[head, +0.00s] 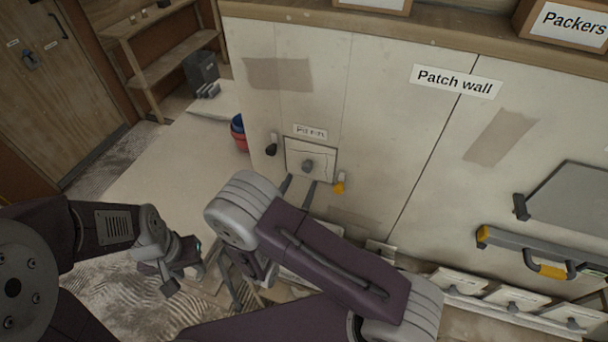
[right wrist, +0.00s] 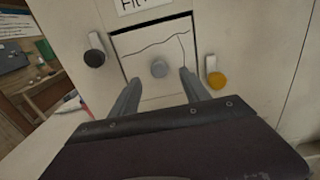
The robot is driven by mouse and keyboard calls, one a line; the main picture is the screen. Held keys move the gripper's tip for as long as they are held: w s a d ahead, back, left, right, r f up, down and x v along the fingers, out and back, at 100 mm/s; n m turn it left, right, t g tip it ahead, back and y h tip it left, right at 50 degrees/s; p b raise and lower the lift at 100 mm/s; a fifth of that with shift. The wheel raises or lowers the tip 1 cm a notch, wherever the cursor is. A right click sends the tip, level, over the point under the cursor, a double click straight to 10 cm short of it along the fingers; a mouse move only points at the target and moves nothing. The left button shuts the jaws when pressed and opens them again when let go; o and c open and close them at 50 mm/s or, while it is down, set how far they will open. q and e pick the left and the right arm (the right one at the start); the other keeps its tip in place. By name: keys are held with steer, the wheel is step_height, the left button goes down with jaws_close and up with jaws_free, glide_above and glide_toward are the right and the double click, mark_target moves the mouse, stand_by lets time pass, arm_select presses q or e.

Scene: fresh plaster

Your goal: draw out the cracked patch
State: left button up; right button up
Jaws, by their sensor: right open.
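The cracked patch (head: 322,153) is a pale square panel set in the patch wall under a partly legible label, with a grey round knob (head: 308,166) at its middle. A dark crack line runs across its upper part in the right wrist view (right wrist: 145,50). My right gripper (head: 298,181) is open in front of the patch. In the right wrist view its fingers (right wrist: 159,80) lie either side of and just below the knob (right wrist: 159,68); contact is not visible. My left gripper (head: 181,278) hangs low at the left, apart from the wall, its fingers apart and empty.
A black-ended catch (head: 271,149) and a yellow-ended catch (head: 340,183) flank the patch. Blue and red buckets (head: 240,136) stand left of the wall. Several knobbed panels (head: 512,300) rest at lower right. The floor at left is mostly clear.

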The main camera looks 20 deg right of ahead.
mark_target(306, 170)
steer(key=x, duration=0.6)
steer(key=shift+a, duration=0.1)
steer(key=shift+c, duration=0.3)
jaws_close()
stand_by(1.1)
steer(key=shift+r, duration=0.1)
stand_by(0.3)
steer(key=v, duration=0.9)
stand_by(0.8)
